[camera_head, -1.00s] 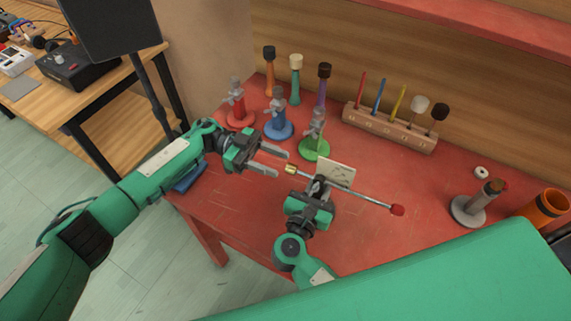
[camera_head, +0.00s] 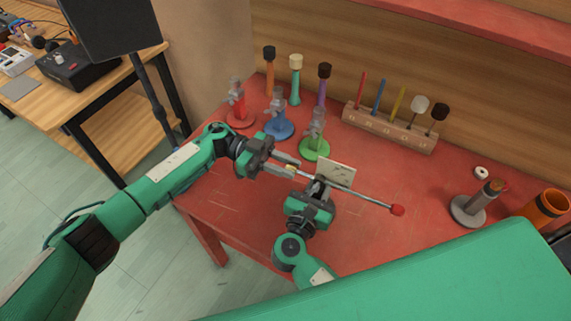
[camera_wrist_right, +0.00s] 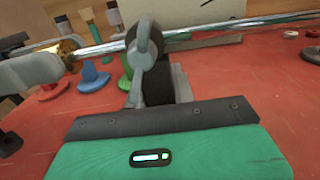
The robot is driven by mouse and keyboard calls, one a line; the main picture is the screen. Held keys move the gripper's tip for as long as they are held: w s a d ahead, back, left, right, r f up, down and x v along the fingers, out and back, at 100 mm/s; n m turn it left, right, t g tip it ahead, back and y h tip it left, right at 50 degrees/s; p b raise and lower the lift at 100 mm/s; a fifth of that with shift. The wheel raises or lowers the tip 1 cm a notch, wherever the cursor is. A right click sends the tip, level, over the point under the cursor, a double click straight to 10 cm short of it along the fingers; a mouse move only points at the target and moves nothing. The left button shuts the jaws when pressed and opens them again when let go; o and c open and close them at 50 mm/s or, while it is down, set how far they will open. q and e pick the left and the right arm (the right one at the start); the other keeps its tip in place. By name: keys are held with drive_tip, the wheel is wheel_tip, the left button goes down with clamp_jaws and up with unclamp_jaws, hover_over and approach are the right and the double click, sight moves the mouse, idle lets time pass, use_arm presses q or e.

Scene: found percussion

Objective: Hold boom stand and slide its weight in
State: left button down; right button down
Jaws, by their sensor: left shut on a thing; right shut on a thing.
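The boom stand's silver rod (camera_head: 362,195) runs slantwise over the red table, with a red tip (camera_head: 397,210) at its right end. The brass weight (camera_head: 290,168) is near the rod's left end; it also shows in the right wrist view (camera_wrist_right: 66,47). My left gripper (camera_head: 289,166) is shut on the weight, its fingers partly covering it. My right gripper (camera_head: 318,184) is shut on the boom stand near the rod's middle. The stand's lower part is hidden.
A pale card (camera_head: 336,172) stands just behind the rod. Green (camera_head: 314,147), blue (camera_head: 279,127) and red (camera_head: 240,117) stands are behind my left gripper. A wooden block (camera_head: 390,129) holds several sticks. A grey-based holder (camera_head: 468,211) and orange cup (camera_head: 545,205) are at right.

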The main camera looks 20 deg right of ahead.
use_arm(q)
drive_tip(key=shift+x, duration=1.35)
drive_tip(key=c, duration=1.2)
unclamp_jaws()
drive_tip(key=shift+w+a, duration=0.1)
drive_tip(key=shift+w, duration=0.05)
drive_tip(key=v, duration=1.1)
drive_tip(key=shift+w+a, duration=0.25)
drive_tip(key=shift+a, duration=0.1)
use_arm(e)
drive_tip(key=c, duration=1.1)
unclamp_jaws()
